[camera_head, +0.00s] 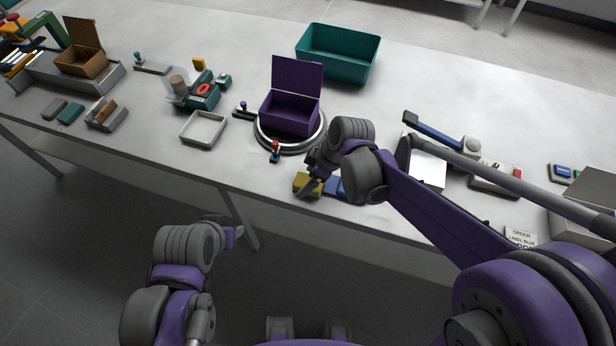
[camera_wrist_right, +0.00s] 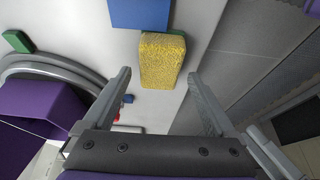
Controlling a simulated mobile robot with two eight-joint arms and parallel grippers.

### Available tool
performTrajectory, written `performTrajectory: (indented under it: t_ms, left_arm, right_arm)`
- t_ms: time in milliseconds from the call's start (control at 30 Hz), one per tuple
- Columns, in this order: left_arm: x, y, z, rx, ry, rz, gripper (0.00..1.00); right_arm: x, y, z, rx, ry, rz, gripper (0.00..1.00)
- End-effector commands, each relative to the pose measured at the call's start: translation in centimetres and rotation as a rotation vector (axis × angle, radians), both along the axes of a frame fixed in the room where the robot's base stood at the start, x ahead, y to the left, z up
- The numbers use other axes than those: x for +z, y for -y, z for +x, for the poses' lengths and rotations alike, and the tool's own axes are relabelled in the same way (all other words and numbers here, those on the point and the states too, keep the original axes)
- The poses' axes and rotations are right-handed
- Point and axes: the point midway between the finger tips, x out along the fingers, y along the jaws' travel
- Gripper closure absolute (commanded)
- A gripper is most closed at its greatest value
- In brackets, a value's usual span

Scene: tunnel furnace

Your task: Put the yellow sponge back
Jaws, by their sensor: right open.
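The yellow sponge (camera_head: 303,181) lies on the table near its front edge, beside a blue block (camera_head: 337,188). In the right wrist view the sponge (camera_wrist_right: 161,62) has a speckled yellow face with a green part at its edge. The blue block (camera_wrist_right: 141,12) sits close against it there. My right gripper (camera_head: 313,187) is at the sponge in the head view. In the wrist view its open fingers (camera_wrist_right: 160,76) stand on either side of the sponge's line, with gaps to both. My left gripper (camera_head: 236,236) is low, in front of the table; its jaws are unclear.
A purple open box (camera_head: 290,112) stands on a round turntable (camera_head: 262,140) behind the sponge. A small red-topped lever (camera_head: 275,151) is close by. A grey tray (camera_head: 203,128) lies to the left, and a teal bin (camera_head: 338,54) stands at the back.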

Motion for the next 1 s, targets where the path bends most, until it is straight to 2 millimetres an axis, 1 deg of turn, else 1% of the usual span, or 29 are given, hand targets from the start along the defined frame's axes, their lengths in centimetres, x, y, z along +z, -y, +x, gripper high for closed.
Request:
performTrajectory:
  t_ms: [33, 67, 167, 300, 400, 500, 633, 867, 967, 1000]
  left_arm:
    - [0.9, 0.0, 0.3, 0.000, 0.006, 0.000, 0.50]
    - [0.8, 0.0, 0.3, 0.000, 0.006, 0.000, 0.50]
    - [1.0, 0.0, 0.4, 0.000, 0.007, 0.000, 0.50]
    - [1.5, 0.0, 0.6, 0.000, 0.011, 0.000, 0.50]
    - [1.7, 0.0, 0.7, 0.000, 0.012, 0.000, 0.50]
    - [1.9, 0.0, 0.7, 0.000, 0.014, 0.000, 0.50]
    - [2.0, 0.0, 0.8, 0.000, 0.015, 0.000, 0.50]
    - [2.0, 0.0, 0.8, 0.000, 0.015, 0.000, 0.50]
    - [2.0, 0.0, 0.8, 0.000, 0.015, 0.000, 0.50]
    - [2.0, 0.0, 0.8, 0.000, 0.015, 0.000, 0.50]
  right_arm:
    - [1.3, 0.1, 0.1, -0.001, 0.004, 0.000, 0.09]
    - [1.6, 0.4, 0.0, -0.001, 0.003, 0.000, 0.09]
    - [3.6, 1.2, -0.3, -0.003, 0.002, 0.000, 0.09]
    - [6.6, 2.4, -0.7, -0.002, 0.002, 0.000, 0.09]
    - [8.4, 3.2, -1.0, -0.002, 0.001, 0.000, 0.09]
    - [9.9, 3.7, -1.1, -0.001, 0.002, -0.001, 0.09]
    - [11.1, 4.2, -1.3, -0.001, 0.002, -0.001, 0.09]
    - [11.6, 4.5, -1.5, -0.005, 0.001, 0.000, 0.09]
    - [11.4, 5.3, -2.2, -0.069, -0.003, -0.010, 0.09]
    - [11.3, 6.0, -2.8, -0.127, -0.004, -0.017, 0.09]
